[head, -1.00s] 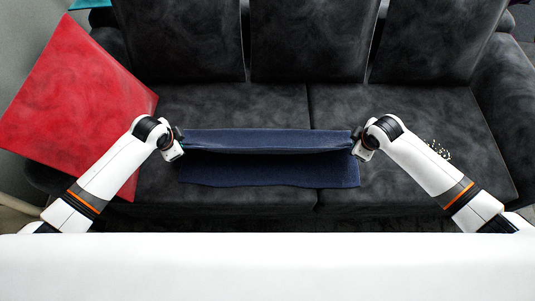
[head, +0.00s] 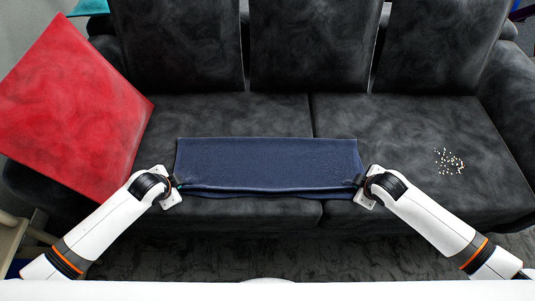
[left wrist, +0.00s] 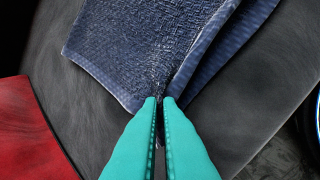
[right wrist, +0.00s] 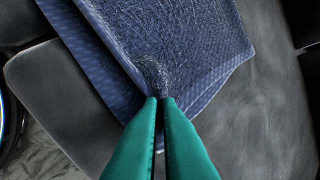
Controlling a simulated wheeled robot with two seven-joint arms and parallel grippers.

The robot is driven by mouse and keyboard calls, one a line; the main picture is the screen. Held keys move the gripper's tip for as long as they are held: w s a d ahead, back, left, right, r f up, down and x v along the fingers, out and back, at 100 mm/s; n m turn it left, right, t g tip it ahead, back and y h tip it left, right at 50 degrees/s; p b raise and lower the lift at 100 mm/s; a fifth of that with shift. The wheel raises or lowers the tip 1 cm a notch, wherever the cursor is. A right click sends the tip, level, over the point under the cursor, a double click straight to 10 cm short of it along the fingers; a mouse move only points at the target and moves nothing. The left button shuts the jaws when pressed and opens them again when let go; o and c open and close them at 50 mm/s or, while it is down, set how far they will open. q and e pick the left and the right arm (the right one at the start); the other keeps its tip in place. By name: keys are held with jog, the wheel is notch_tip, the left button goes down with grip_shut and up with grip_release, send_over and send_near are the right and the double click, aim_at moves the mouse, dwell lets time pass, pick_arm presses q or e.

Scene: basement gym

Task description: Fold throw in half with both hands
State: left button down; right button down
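The dark blue throw (head: 268,165) lies across the front of the sofa seat, with its near edge doubled over in layers. It also shows in the left wrist view (left wrist: 140,45) and in the right wrist view (right wrist: 185,40). My left gripper (head: 174,184) is at the throw's near left corner. In the left wrist view its teal fingertips (left wrist: 159,100) are closed on the fabric. My right gripper (head: 363,184) is at the near right corner. In the right wrist view its fingertips (right wrist: 160,100) pinch the bunched fabric there.
The dark grey sofa (head: 410,125) has several back cushions (head: 312,45). A red cushion or panel (head: 75,110) leans at the left, close to my left arm. Small pale crumbs (head: 449,161) lie on the right seat, beyond my right arm. The seat behind the throw is clear.

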pick_arm(q)
jog(key=c, duration=1.3)
grip_release()
pick_arm(e)
jog(key=c, duration=1.3)
grip_release()
